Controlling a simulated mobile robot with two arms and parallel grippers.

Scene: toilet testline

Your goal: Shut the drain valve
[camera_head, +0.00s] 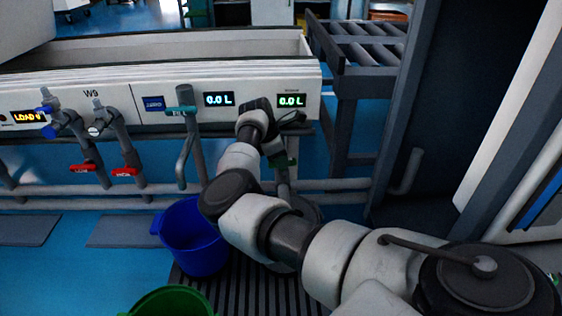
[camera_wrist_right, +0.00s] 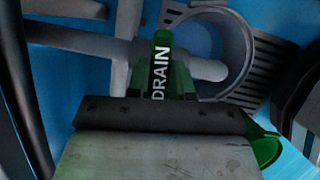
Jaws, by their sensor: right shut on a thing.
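The drain valve handle (camera_wrist_right: 161,66) is green with white "DRAIN" lettering and stands upright in the middle of the right wrist view. Pale pipework lies behind it. My right gripper (camera_head: 280,152) is at the pipe below the right-hand display in the head view. It is shut on the drain handle. In the head view my own arm and gripper hide most of the valve, and only a little dark green shows there. I cannot tell the valve's exact angle to its pipe. My left gripper is not in view.
A white trough bench (camera_head: 60,88) carries "0.0 L" displays. A teal-handled tap (camera_head: 181,109) and two red-handled valves (camera_head: 82,168) are left of my arm. A blue bucket (camera_head: 190,240) and a green bucket (camera_head: 170,303) stand on the floor. A roller conveyor (camera_head: 365,50) is behind.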

